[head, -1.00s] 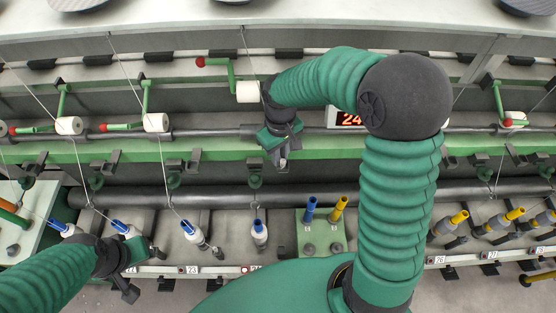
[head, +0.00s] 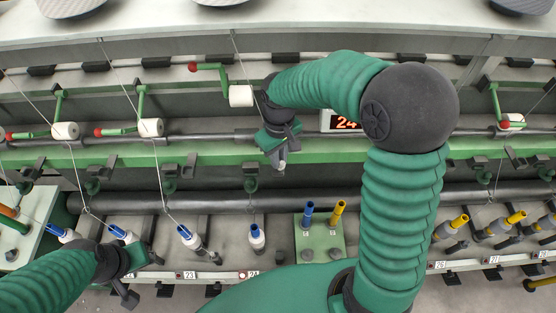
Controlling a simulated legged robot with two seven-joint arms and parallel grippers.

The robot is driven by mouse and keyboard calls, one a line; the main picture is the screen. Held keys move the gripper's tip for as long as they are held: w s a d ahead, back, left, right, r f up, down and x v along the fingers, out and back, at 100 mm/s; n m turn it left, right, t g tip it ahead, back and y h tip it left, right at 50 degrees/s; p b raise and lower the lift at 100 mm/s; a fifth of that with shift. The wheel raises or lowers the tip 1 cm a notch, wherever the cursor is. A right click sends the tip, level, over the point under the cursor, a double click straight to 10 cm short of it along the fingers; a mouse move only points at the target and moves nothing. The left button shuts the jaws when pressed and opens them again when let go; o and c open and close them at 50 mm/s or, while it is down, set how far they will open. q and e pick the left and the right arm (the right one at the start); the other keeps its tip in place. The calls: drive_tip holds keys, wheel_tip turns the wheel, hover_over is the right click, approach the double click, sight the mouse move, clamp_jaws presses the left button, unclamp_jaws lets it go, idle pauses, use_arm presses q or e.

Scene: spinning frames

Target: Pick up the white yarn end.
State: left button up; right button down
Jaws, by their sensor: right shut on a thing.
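My right gripper (head: 281,164) is shut, in front of the green rail (head: 335,147) and above the bobbin with the blue top (head: 257,238). A thin white yarn (head: 235,52) comes down from the top, passes by the raised white roller (head: 241,95) and runs toward this gripper.
Other yarns run down to bobbins with blue tops (head: 186,236) at the left. Bobbins with yellow tops (head: 460,221) stand at the right. A green block (head: 319,240) holds a blue and a yellow tube. Green levers with red knobs (head: 192,67) stick out above the rail.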

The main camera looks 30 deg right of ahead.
wheel_tip(320, 180, up, 2)
drive_tip(key=shift+w+a+r+b, duration=0.1)
drive_tip(key=shift+b, duration=0.5)
drive_tip(key=s+a+r+b, duration=0.1)
drive_tip(key=s+a+b, duration=0.4)
drive_tip(key=s+a, duration=0.5)
drive_tip(key=a, duration=0.3)
drive_tip(key=shift+r, duration=0.3)
drive_tip(key=shift+d, duration=0.15)
